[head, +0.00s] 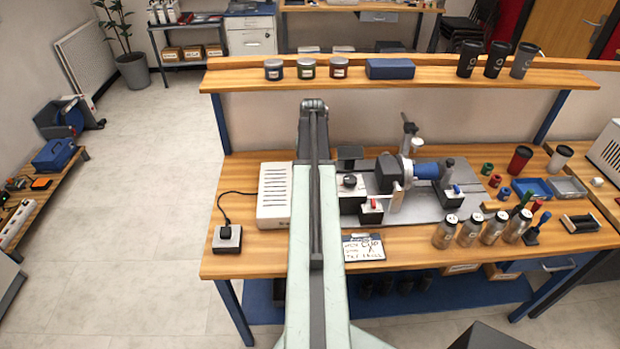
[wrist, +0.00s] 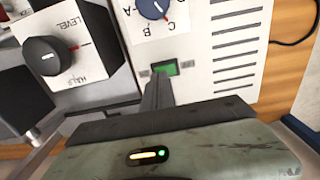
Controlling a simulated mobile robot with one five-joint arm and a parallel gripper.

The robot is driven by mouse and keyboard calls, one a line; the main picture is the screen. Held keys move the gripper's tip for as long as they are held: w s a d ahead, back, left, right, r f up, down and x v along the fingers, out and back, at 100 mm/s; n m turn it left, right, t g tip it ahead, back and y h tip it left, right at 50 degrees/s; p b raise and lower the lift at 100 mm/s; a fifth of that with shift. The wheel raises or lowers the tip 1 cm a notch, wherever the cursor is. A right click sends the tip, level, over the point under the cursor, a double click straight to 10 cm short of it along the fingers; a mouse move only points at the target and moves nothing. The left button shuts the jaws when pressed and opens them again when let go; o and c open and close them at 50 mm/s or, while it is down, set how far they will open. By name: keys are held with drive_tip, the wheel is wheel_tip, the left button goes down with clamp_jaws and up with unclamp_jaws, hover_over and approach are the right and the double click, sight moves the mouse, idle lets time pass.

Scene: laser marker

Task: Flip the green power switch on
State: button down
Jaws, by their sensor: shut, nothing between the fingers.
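The green power switch (wrist: 167,68) shows in the wrist view on the white panel of a vented box (wrist: 240,35). It is a small green rocker in a dark surround; I cannot tell whether it is on or off. My gripper (wrist: 158,80) is shut and empty, its dark fingertips right at the lower left of the switch and partly overlapping its surround. I cannot tell whether they touch. In the head view the white vented box (head: 274,192) stands on the bench left of my arm. The switch and my gripper are hidden there.
A blue knob (wrist: 152,6) marked with letters sits above the switch, and a black LEVEL knob (wrist: 46,56) is at the left. The laser machine (head: 412,205), metal tumblers (head: 469,230) and a sign card (head: 363,248) are to the right.

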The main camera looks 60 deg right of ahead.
drive_tip(key=shift+f+b, duration=1)
idle(0.5)
wheel_tip(320, 180, up, 7)
drive_tip(key=p, duration=0.7)
drive_tip(key=shift+r, duration=0.15)
